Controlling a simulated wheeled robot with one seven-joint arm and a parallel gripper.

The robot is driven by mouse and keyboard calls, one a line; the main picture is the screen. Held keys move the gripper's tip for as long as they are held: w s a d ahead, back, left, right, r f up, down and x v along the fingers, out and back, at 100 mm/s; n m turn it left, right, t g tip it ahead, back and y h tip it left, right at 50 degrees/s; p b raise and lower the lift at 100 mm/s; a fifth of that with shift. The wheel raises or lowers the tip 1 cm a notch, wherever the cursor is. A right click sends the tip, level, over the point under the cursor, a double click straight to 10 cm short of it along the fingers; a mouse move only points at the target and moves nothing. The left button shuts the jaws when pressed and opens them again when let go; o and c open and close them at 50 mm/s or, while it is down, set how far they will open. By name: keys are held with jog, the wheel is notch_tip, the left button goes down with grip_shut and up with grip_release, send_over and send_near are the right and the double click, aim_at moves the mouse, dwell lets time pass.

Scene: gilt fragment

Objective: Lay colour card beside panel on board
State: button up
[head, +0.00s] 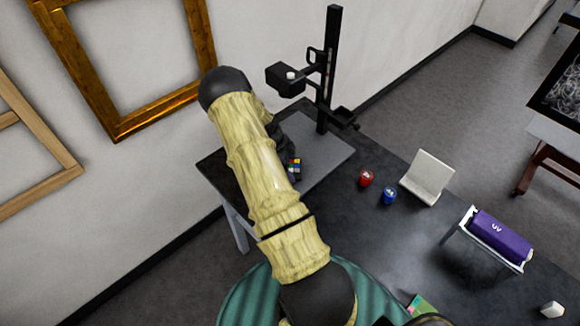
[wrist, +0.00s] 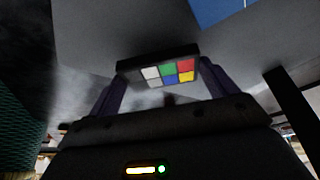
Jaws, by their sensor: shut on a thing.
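The colour card (head: 294,168) is a small dark-edged card with white, green, red, blue and yellow patches. In the wrist view the card (wrist: 168,72) sits between the two dark fingers of my gripper (wrist: 160,78), which is shut on it. I cannot tell whether the card touches the board.
The stand's black column (head: 329,75) rises behind the board, with a camera head (head: 287,78) on its arm. A red jar (head: 366,177), a blue jar (head: 390,195), a white angled stand (head: 427,178) and a purple UV lamp (head: 497,235) stand on the dark table to the right.

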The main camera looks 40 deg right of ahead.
jog(key=shift+f, duration=0.95)
jog(key=shift+f, duration=0.15)
jog(key=o, duration=0.9)
jog(key=b+v, duration=0.4)
jog(key=v, duration=0.8)
jog(key=shift+r, duration=0.2)
